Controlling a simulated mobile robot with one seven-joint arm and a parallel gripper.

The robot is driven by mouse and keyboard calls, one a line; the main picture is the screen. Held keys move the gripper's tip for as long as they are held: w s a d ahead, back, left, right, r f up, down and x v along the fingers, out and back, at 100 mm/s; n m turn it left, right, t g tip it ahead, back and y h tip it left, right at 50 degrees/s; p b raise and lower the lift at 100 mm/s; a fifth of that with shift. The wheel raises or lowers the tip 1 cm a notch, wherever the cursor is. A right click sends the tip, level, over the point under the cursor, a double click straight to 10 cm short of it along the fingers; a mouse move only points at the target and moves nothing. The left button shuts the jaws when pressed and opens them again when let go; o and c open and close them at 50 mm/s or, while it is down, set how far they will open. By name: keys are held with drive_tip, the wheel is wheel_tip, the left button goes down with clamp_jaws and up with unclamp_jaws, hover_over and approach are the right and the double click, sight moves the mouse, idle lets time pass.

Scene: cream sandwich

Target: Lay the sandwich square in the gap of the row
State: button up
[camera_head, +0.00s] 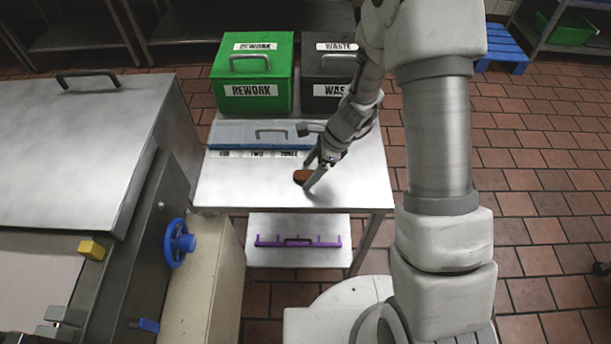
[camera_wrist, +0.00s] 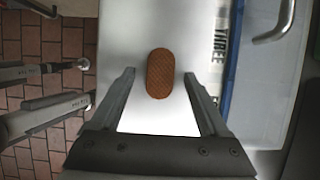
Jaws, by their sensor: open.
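The sandwich, a brown oblong piece with rounded ends and a cross-hatched top (camera_wrist: 159,73), lies on the steel table. In the head view the sandwich (camera_head: 301,175) shows near the table's right side, partly hidden by my gripper (camera_head: 312,174). In the wrist view my open gripper (camera_wrist: 158,76) has one finger on each side of the sandwich, with space on both sides. I cannot tell how far the fingertips are above the table. No row of sandwiches and no gap show in either view.
A purple rack (camera_head: 298,242) lies on the shelf below. A machine with a blue handwheel (camera_head: 177,243) is at left.

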clamp_jaws()
idle(0.3)
drive_tip(key=shift+r, duration=0.1)
